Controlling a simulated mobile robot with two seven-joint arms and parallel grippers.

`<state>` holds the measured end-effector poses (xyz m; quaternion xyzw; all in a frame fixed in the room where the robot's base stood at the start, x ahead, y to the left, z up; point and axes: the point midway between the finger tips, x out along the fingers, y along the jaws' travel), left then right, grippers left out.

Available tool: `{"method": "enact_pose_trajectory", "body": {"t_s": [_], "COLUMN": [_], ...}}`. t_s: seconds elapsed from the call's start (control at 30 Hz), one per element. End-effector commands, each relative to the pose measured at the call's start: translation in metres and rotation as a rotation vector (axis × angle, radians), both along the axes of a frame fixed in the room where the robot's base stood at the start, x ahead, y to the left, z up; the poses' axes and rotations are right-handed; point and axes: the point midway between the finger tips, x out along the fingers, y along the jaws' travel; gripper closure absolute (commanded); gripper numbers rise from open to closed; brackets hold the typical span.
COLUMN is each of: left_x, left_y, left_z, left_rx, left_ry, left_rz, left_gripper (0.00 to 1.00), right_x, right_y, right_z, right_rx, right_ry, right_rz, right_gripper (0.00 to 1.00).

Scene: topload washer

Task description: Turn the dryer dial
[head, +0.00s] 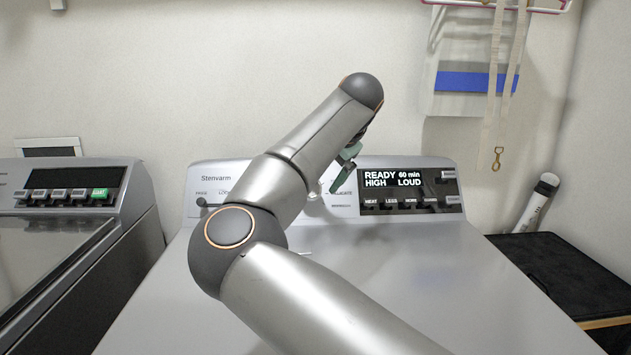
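The dryer (365,270) stands in the middle, with its control panel along the back. A pale round shape (315,194) on the panel, partly behind my arm, looks like the dial; its pointer position cannot be read. My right gripper (344,172) points down in front of the panel, just right of this shape. Its greenish finger is seen from the side, so I cannot tell its opening or whether it touches the dial. My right arm comes in from the bottom right and hides part of the panel. My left gripper is not in view.
The dryer's display (395,178) reads READY, 60 min, HIGH, LOUD, with buttons below. A washer (70,240) stands at the left. A black box (560,270) and a white tube (537,203) are at the right. Straps (493,100) hang on the wall.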

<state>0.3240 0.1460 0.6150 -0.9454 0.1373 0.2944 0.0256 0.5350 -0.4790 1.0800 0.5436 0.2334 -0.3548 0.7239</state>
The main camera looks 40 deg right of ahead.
Motion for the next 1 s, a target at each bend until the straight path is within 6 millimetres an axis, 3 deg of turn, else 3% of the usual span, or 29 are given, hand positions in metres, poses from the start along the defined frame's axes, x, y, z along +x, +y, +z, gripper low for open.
{"method": "enact_pose_trajectory", "body": {"t_s": [0.1,0.3,1.0], "left_x": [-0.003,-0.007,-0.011], "left_y": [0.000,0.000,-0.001], "left_z": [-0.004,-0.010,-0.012], "left_rx": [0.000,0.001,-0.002], "left_ry": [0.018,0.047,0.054], "left_rz": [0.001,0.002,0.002], "left_gripper": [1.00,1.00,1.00], "right_x": [-0.014,-0.027,-0.029], "right_y": [0.006,0.011,0.012], "right_z": [0.017,0.031,0.033], "right_rx": [-0.002,-0.001,-0.001], "right_ry": [-0.003,0.000,0.000], "right_rz": [0.001,0.001,0.001], "right_gripper": [0.05,0.05,0.05]}}
